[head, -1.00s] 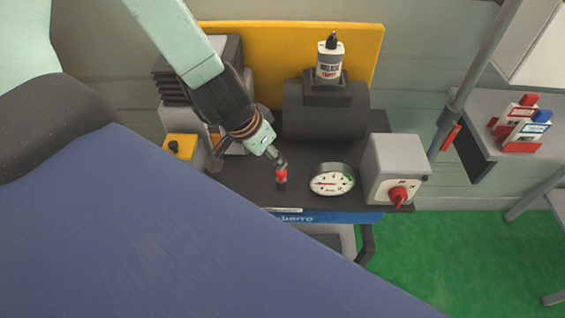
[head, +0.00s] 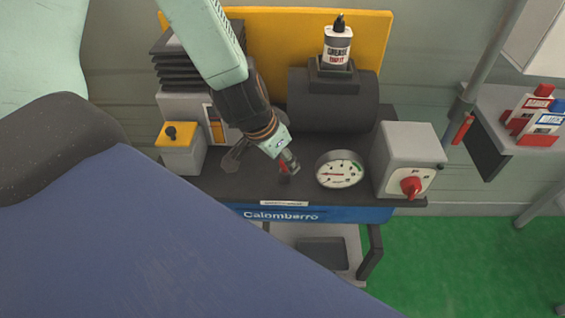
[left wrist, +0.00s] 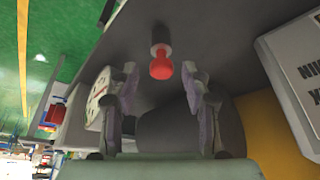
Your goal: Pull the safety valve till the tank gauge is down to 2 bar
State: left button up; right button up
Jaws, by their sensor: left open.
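The safety valve is a red knob on a short dark stem (left wrist: 161,66), standing on the dark bench top. In the head view the red knob (head: 283,168) is partly hidden by my left gripper (head: 288,162). In the left wrist view my left gripper (left wrist: 160,84) is open, with one finger on each side of the line to the knob. I see no finger touching the knob. The round white tank gauge (head: 340,174) stands right of the valve; its red needle points left, and its numbers are too small to read. My right gripper is not in view.
A grey box with a red rotary switch (head: 411,187) stands right of the gauge. Behind are a dark cylinder (head: 318,105) with a grease bottle (head: 337,45) on top and a yellow panel (head: 373,40). A yellow-topped box (head: 176,138) stands left.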

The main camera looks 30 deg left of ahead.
pick_arm(q)
jog(key=shift+w+a+f, duration=0.1)
jog(key=shift+w+f, duration=0.25)
jog(key=shift+s, duration=0.15)
jog(key=shift+s+r, duration=0.1)
jog(key=shift+r, duration=0.05)
jog(key=c, duration=0.7)
grip_shut()
